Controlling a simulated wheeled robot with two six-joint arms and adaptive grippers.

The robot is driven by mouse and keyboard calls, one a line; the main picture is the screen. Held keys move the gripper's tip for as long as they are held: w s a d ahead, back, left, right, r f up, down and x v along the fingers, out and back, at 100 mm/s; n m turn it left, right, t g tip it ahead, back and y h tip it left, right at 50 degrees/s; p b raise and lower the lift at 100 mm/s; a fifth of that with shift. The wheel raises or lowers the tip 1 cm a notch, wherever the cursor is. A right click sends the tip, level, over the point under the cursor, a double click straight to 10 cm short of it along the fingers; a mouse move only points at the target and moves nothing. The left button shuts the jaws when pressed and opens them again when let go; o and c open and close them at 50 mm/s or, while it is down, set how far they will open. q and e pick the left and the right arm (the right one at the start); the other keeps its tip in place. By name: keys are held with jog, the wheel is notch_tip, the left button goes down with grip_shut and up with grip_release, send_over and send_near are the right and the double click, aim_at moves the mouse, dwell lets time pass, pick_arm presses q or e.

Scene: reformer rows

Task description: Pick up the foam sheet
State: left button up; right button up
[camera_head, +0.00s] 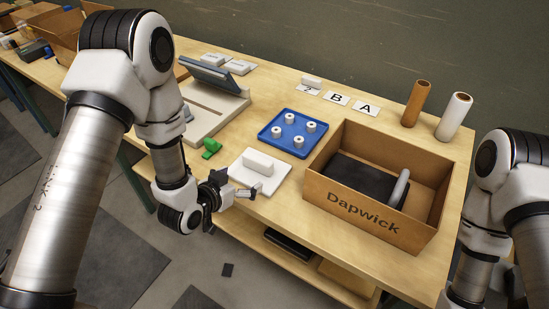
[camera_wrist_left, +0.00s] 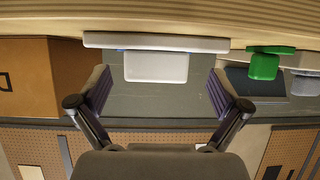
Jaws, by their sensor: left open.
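A flat white square (camera_head: 243,181), which looks like the foam sheet, lies on the table near the front edge. A white block (camera_head: 258,162) sits on it. In the left wrist view the sheet (camera_wrist_left: 157,42) shows edge-on, with the block (camera_wrist_left: 155,68) between the finger lines. My left gripper (camera_head: 238,191) is open and empty at the sheet's front edge. In the left wrist view its fingers (camera_wrist_left: 161,88) are spread wide, short of the sheet. I cannot tell whether they touch it. My right arm shows at the right edge, but its gripper is out of view.
Right of the sheet stands a cardboard box (camera_head: 325,191) marked Dapwick, holding a dark slab and a grey rounded piece. A blue tray (camera_head: 268,134) with several white spools lies behind. A green object (camera_head: 211,148) and a hinged press (camera_head: 207,112) are to the left.

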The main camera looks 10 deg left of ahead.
aim_at(255, 166)
pick_arm(q)
jog(key=shift+w+d+r+t, duration=0.2)
jog(key=shift+w+d+r, duration=0.15)
jog(key=shift+w, duration=0.2)
jog(key=shift+w+d+r+t, duration=0.25)
jog(key=shift+w+r, duration=0.1)
jog(key=shift+w, duration=0.2)
jog(key=shift+w+h+p, duration=0.3)
jog(key=shift+p, duration=0.1)
jog(key=shift+w+f, duration=0.15)
jog(key=shift+w, duration=0.1)
jog(key=x, duration=0.2)
jog(key=p+x, duration=0.1)
jog(key=x, duration=0.1)
jog(key=shift+w+d+f, duration=0.2)
jog(key=shift+f, duration=0.15)
jog(key=shift+s+a, duration=0.1)
jog(key=shift+s, duration=0.05)
jog(key=shift+s+r, duration=0.1)
jog(key=c, duration=0.5)
jog(key=shift+c, duration=0.9)
pick_arm(e)
jog(key=shift+s+r, duration=0.2)
jog(key=shift+r, duration=0.3)
jog(key=shift+s+r, duration=0.15)
jog(key=shift+r, duration=0.35)
